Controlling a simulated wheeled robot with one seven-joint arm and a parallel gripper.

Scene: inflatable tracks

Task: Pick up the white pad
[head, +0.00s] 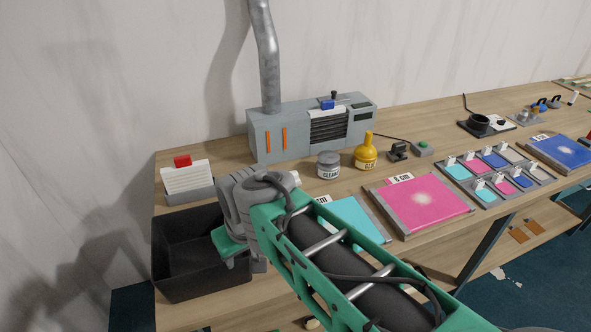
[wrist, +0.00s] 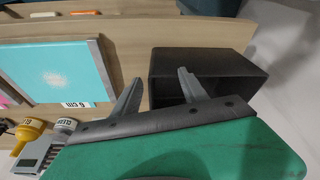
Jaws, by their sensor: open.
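No thing is plainly marked as the white pad. A small flat white piece (wrist: 42,15) lies near the top left of the wrist view, beside an orange piece (wrist: 84,12); I cannot tell whether it is the pad. My gripper (wrist: 160,76) is open and empty, its two fingers spread. The cyan panel (wrist: 55,70) lies left of the fingers in the wrist view.
A holder with white cards (head: 188,180) stands behind the bin. The grey machine (head: 262,142), grey jar (head: 328,165) and yellow glue bottle (head: 366,155) stand at the back. A pink panel (head: 420,206), a tray of coloured pads (head: 492,178) and a blue panel (head: 565,150) lie rightward.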

